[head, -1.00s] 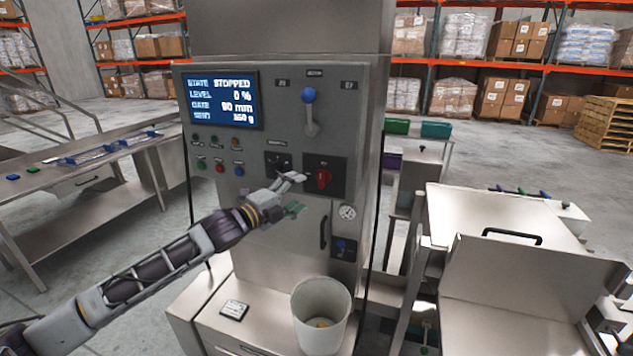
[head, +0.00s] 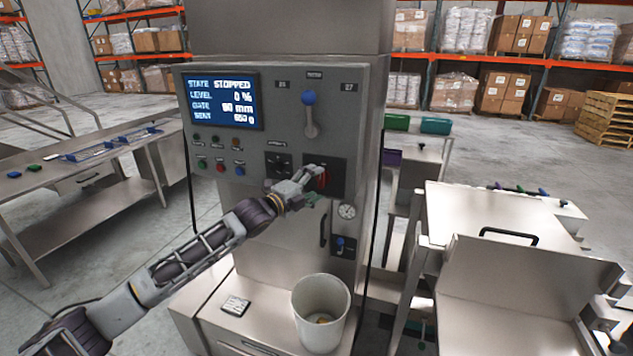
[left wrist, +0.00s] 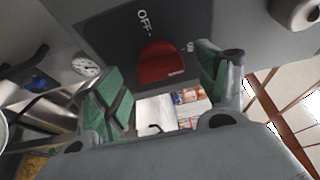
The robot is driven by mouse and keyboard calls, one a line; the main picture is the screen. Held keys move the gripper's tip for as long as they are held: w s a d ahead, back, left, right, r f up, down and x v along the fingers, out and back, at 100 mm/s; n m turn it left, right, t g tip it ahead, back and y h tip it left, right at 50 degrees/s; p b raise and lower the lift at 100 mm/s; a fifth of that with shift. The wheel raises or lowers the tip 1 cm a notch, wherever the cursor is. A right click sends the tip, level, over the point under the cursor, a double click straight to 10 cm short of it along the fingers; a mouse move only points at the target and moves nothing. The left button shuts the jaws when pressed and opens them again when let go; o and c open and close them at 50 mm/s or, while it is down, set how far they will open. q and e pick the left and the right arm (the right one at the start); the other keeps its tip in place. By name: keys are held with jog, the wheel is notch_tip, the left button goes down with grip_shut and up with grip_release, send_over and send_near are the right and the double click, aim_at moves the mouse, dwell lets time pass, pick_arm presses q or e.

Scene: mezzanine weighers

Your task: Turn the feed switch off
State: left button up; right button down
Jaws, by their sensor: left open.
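The feed switch, a red rotary knob (head: 323,181) on a dark plate, sits on the grey machine's front panel, partly hidden by my left gripper (head: 309,186). In the left wrist view the red knob (left wrist: 160,63) shows close up, with an "OFF" label beside it on the plate. My left gripper (left wrist: 162,66) is open, its green-padded fingers on either side of the knob in that view. I cannot tell whether either finger touches it. The screen (head: 222,100) on the panel reads "STATE STOPPED" and level 0 %. My right gripper is not in view.
A blue-knobbed lever (head: 309,98) is above the switch, and a round gauge (head: 347,211) and a black handle (head: 323,228) are below. A white bucket (head: 321,312) stands on the machine's lower ledge. Small coloured buttons (head: 220,168) lie left of the switch.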

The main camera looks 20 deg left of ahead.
pick_arm(q)
jog(key=shift+w+d, duration=0.3)
jog(key=shift+w, duration=0.3)
jog(key=c, duration=1)
